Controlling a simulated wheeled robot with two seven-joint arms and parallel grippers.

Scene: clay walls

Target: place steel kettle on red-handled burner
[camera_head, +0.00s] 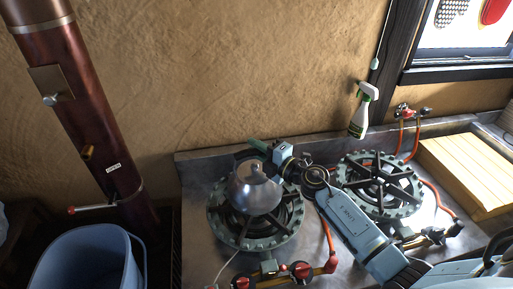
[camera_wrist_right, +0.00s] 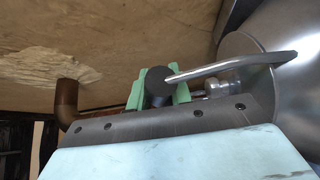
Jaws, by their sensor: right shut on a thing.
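The steel kettle (camera_head: 256,190) is over the left burner (camera_head: 222,232), upright or nearly so. I cannot tell whether its base touches the grate. Red handles (camera_head: 300,269) show at the front of this burner. My right gripper (camera_head: 274,152) is at the back of the kettle, shut on its handle. In the right wrist view, the green fingers (camera_wrist_right: 182,94) close around the dark handle grip (camera_wrist_right: 158,80), and a metal bar runs from it to the kettle body (camera_wrist_right: 298,88). My left gripper is not in view.
A second burner (camera_head: 380,187) stands to the right, with orange hoses beside it. A spray bottle (camera_head: 362,110) is near the back wall. A slatted wooden board (camera_head: 468,170) is at the right. A blue bucket (camera_head: 85,262) and a dark red pipe (camera_head: 85,110) are at the left.

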